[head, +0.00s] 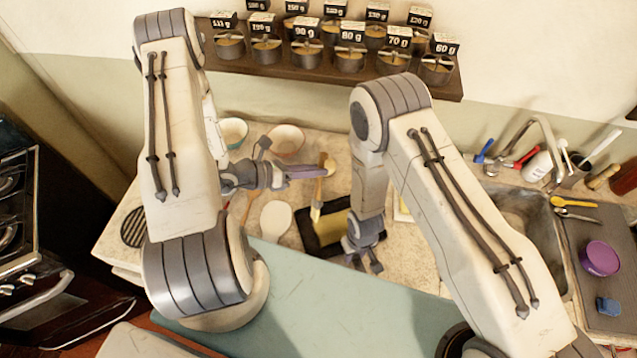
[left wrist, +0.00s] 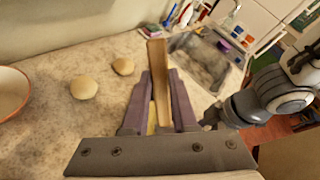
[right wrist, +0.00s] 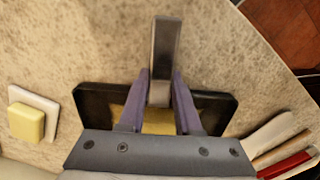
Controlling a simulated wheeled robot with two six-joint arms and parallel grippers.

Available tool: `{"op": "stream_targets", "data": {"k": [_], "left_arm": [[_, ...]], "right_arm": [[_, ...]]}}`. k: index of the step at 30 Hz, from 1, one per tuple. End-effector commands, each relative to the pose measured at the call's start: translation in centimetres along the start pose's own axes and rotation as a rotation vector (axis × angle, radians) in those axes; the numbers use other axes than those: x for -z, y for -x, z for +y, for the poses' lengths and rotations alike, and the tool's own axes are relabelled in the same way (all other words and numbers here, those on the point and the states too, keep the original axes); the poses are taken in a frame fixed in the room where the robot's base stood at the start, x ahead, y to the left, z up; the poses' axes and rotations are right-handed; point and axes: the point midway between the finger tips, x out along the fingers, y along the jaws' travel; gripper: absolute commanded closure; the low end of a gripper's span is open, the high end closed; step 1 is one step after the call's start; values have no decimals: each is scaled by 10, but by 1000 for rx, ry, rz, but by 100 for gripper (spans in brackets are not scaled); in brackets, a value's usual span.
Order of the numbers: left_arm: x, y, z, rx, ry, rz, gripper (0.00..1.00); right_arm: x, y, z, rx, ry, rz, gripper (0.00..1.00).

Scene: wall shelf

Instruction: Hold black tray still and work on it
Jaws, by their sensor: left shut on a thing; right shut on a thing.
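The black tray (head: 306,232) lies on the counter with yellow stuff in it; it also shows in the right wrist view (right wrist: 92,103). My left gripper (head: 322,172) is shut on a wooden-handled tool (head: 316,205), held above the tray's far side. The tool's handle stands between the fingers in the left wrist view (left wrist: 158,75). My right gripper (head: 368,265) is low at the tray's right side. In the right wrist view it is shut on a grey bar (right wrist: 165,55) that reaches past the tray's edge. I cannot tell whether the bar belongs to the tray.
A yellow block (right wrist: 27,122) on a white board lies beside the tray. Bowls (head: 286,138), a white spoon-shaped piece (head: 276,218) and dough balls (left wrist: 84,87) lie near. The sink (head: 515,215) is at the right. A wall shelf (head: 300,72) holds labelled tins.

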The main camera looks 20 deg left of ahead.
Motion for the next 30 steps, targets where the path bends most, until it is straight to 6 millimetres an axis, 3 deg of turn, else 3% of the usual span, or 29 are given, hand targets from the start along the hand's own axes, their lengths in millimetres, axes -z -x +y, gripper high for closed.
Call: {"op": "stream_targets", "data": {"k": [3,7,21,30], "left_arm": [[-5,6,-23,-1,2,-4,100],[-5,9,-36,-1,1,-7,100],[30,-5,-17,-1,0,-8,100],[34,-6,-15,-2,-1,-8,100]], "right_arm": [[0,0,0,0,0,1,100],[0,0,0,0,0,1,100],[0,0,0,0,0,1,100],[0,0,0,0,0,1,100]]}}
